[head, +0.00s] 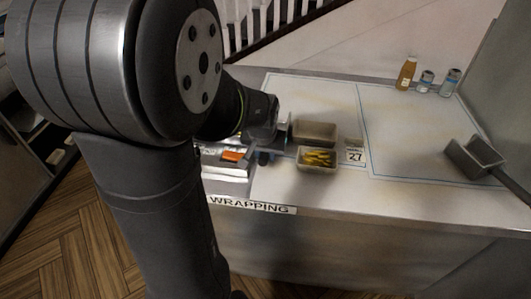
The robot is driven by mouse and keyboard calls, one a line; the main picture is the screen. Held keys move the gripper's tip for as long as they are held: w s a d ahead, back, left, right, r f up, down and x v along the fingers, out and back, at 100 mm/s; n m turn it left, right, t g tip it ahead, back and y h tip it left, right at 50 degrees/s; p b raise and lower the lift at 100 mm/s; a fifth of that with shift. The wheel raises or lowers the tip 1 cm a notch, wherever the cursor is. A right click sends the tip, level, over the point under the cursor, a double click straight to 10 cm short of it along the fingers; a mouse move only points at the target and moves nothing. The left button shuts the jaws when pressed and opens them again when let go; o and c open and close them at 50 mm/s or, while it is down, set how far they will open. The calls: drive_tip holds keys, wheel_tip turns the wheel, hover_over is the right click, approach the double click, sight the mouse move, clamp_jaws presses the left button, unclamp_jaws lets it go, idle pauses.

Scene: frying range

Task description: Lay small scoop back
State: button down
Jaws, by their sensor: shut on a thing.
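My gripper (268,150) is low over the left part of the counter, seen partly behind my own arm. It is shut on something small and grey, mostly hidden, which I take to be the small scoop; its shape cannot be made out. It is just left of a small tray of yellow chips (317,159) and close to an orange piece (232,156) on the wrapping area. A larger grey scoop (474,157) lies at the right of the counter, its dark handle running off toward the right edge.
An empty grey tray (315,129) stands behind the chips. A card marked 27 (355,156) is beside them. A sauce bottle (406,73) and two shakers (426,81) stand at the back right. The counter's middle right is clear. A WRAPPING label (249,206) marks the front edge.

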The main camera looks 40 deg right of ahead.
drive_tip(key=shift+f, duration=0.15)
drive_tip(key=c, duration=1.1)
unclamp_jaws()
drive_tip(key=shift+c, duration=0.2)
drive_tip(key=v, duration=1.7)
drive_tip(key=shift+r, duration=0.2)
drive_tip(key=shift+s, duration=0.1)
